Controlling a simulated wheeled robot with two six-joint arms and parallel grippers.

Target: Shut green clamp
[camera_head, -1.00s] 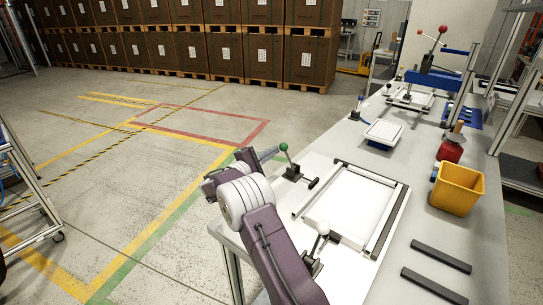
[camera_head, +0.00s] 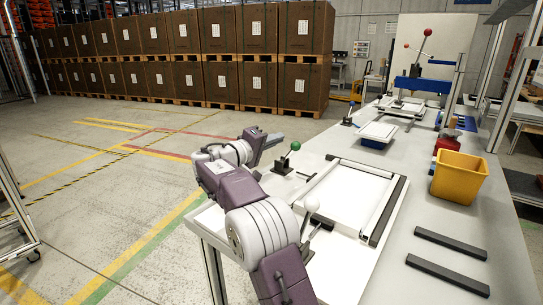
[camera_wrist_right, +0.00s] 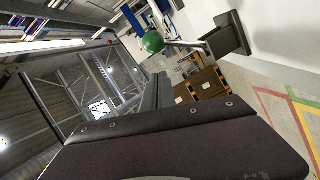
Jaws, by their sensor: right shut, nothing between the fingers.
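The green clamp's ball knob (camera_head: 295,145) tops a lever that leans up and to the right from its dark base (camera_head: 282,168) at the table's left edge. In the right wrist view the green ball (camera_wrist_right: 152,42) shows just beyond my fingers, with the dark clamp base (camera_wrist_right: 228,36) to its right. My right gripper (camera_head: 281,137) is shut and empty, just left of the ball; I cannot tell whether it touches. It also shows in the right wrist view (camera_wrist_right: 158,88). My left gripper is not in view.
A white-knobbed clamp (camera_head: 311,205) stands close to my right arm. A frame (camera_head: 392,208) with a white panel lies on the table. Black bars (camera_head: 448,275) and a yellow bin (camera_head: 459,177) are to the right. Open floor lies left of the table.

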